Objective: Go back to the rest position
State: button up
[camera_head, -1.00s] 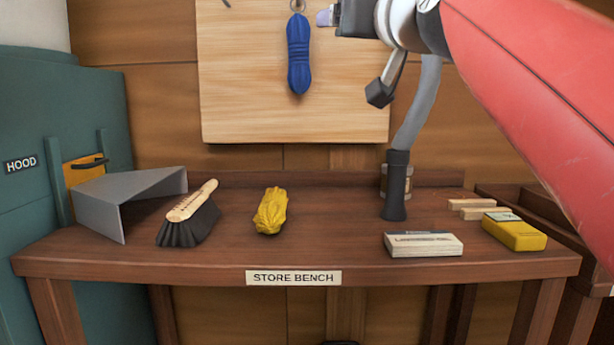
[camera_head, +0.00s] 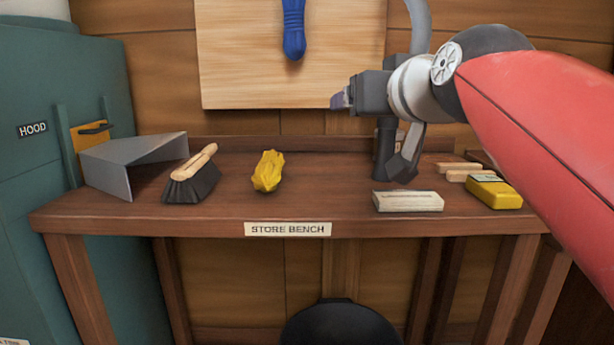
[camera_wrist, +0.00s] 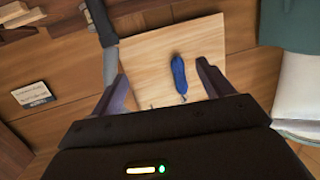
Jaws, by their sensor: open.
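My gripper (camera_head: 342,99) is in front of the wall just below the right part of the pale wooden board, above the store bench. In the wrist view its two fingers (camera_wrist: 165,88) are spread apart with nothing held between them. The blue bundle (camera_head: 293,30) hangs on the pale board (camera_head: 240,80); its top is cut off in the head view. It also shows in the wrist view (camera_wrist: 179,72), apart from the fingers. My red arm reaches in from the right.
The store bench (camera_head: 130,218) holds a grey dustpan-like hood (camera_head: 110,170), a brush (camera_head: 192,178), a yellow bundle (camera_head: 267,171), a pale box (camera_head: 407,201), a yellow box (camera_head: 494,192) and wooden blocks (camera_head: 470,172). A teal cabinet (camera_head: 30,200) stands left. A grey hose (camera_head: 419,25) rises behind my arm.

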jog(key=s+d+f+g+h, duration=0.1)
jog(key=s+f, duration=0.5)
jog(key=f, duration=0.6)
jog(key=s+d+f+m+g+h, duration=0.1)
jog(key=s+d+f+g, duration=0.2)
jog(key=f, duration=1)
jog(key=s+d+f+m+g+h, duration=0.1)
jog(key=s+d+f+g, duration=0.1)
jog(key=s+f+g, duration=0.3)
jog(key=s+f, duration=0.4)
jog(key=f, duration=0.4)
jog(key=shift+s+g, duration=0.25)
jog(key=shift+g, duration=0.05)
